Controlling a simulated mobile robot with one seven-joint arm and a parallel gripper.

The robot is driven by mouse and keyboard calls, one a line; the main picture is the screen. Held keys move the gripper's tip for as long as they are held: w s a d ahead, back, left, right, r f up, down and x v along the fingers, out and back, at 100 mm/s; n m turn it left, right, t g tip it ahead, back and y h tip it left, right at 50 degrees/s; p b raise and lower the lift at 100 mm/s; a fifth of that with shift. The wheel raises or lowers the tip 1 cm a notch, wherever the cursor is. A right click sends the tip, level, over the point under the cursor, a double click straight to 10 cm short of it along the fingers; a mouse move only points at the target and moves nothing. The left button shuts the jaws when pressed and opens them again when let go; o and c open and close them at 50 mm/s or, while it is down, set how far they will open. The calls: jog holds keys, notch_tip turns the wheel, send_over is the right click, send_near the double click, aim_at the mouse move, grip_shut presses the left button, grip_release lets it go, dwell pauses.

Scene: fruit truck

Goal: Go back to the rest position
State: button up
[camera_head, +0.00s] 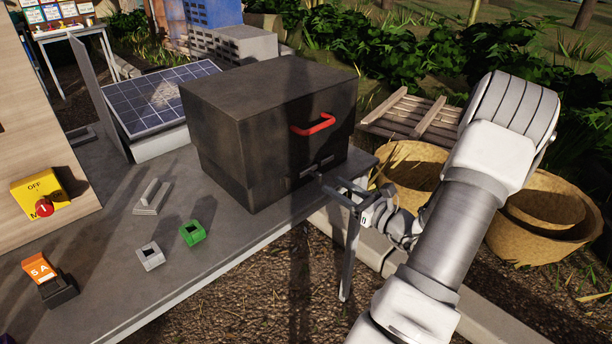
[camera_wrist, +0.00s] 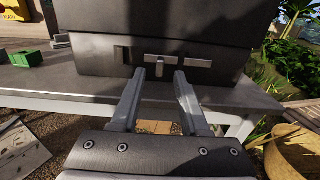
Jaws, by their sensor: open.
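My gripper (camera_head: 341,193) is in front of the lower right part of a dark box (camera_head: 230,150) with a red handle (camera_head: 313,125) on its front. In the wrist view my gripper (camera_wrist: 160,78) is open, its two fingers apart with nothing between them. The fingertips point at a small grey latch (camera_wrist: 160,65) low on the box front. I cannot tell whether the fingertips touch it. My arm reaches in from the lower right of the head view.
The box stands on a grey table (camera_head: 190,270) with a green block (camera_head: 192,232), a grey block (camera_head: 151,256), an orange block (camera_head: 40,270) and a solar panel (camera_head: 160,98). A yellow switch box (camera_head: 32,187) is at left. Wicker baskets (camera_head: 535,240) stand at right, behind my arm.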

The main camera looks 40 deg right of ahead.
dwell(0.5)
jog(key=w+a+r+n+g+y, duration=0.25)
jog(key=a+n+y, duration=0.3)
jog(key=a, duration=0.35)
jog(key=s+a+r+n+g+b, duration=0.1)
jog(key=s+a+n+g, duration=0.2)
jog(key=a+n+g, duration=0.6)
jog(key=s+a+r+n+g, duration=0.1)
jog(key=s+a+n+g, duration=0.4)
jog(key=a, duration=0.7)
jog(key=s+a+r+n+t+h+p, duration=0.1)
jog(key=s+r+n+t+h, duration=0.15)
jog(key=r+n, duration=0.35)
jog(key=s+a+r+n+t+h, duration=0.15)
jog(key=s+r+n+h, duration=0.25)
jog(key=n, duration=0.5)
notch_tip(320, 180, up, 14)
jog(key=p, duration=1.3)
jog(key=shift+s+n, duration=0.35)
jog(key=shift+s, duration=0.1)
